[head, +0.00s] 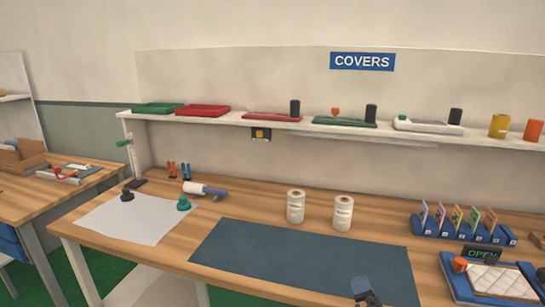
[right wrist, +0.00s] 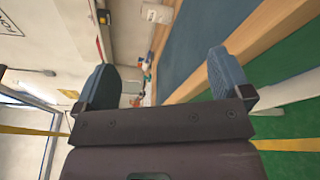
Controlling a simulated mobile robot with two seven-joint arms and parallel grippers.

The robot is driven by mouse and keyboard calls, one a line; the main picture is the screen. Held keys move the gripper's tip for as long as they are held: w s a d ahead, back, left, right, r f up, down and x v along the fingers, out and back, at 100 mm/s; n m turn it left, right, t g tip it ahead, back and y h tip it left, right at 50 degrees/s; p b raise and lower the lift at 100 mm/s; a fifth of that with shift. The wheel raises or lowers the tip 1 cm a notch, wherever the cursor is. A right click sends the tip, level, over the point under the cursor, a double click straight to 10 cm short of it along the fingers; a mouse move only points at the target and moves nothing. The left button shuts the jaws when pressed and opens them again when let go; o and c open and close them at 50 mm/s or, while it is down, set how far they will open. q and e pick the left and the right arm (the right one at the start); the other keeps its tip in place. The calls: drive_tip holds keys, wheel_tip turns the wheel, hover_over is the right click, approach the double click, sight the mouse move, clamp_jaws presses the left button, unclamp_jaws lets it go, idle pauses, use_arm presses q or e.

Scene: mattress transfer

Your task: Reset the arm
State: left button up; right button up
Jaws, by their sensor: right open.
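My right gripper (right wrist: 160,85) fills the lower part of the right wrist view. Its two blue-grey fingers are wide apart with nothing between them. The bench edge and floor show beyond the fingers. In the head view a small part of a gripper (head: 366,292) shows at the bottom edge, over the front of the dark mat. My left gripper does not clearly show in either view.
The wooden bench (head: 260,212) carries a dark mat (head: 310,258), a white sheet (head: 140,222), two white rolls (head: 296,207), a blue card rack (head: 460,232) and a blue tray (head: 455,288). Covers lie on the shelf (head: 220,117) above. The mat is clear.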

drive_tip(key=s+d+f+m+g, duration=0.3)
drive_tip(key=s+f+m, duration=0.5)
drive_tip(key=s+m, duration=0.2)
drive_tip(key=s+d+f+m+g, duration=0.2)
drive_tip(key=s+d+f+m, duration=0.1)
drive_tip(key=s+f+m, duration=0.5)
drive_tip(key=s+m, duration=0.3)
drive_tip(key=s, duration=0.2)
drive_tip(key=shift+d+f+g, duration=0.2)
drive_tip(key=shift+f+g, duration=0.05)
drive_tip(key=shift+g, duration=0.15)
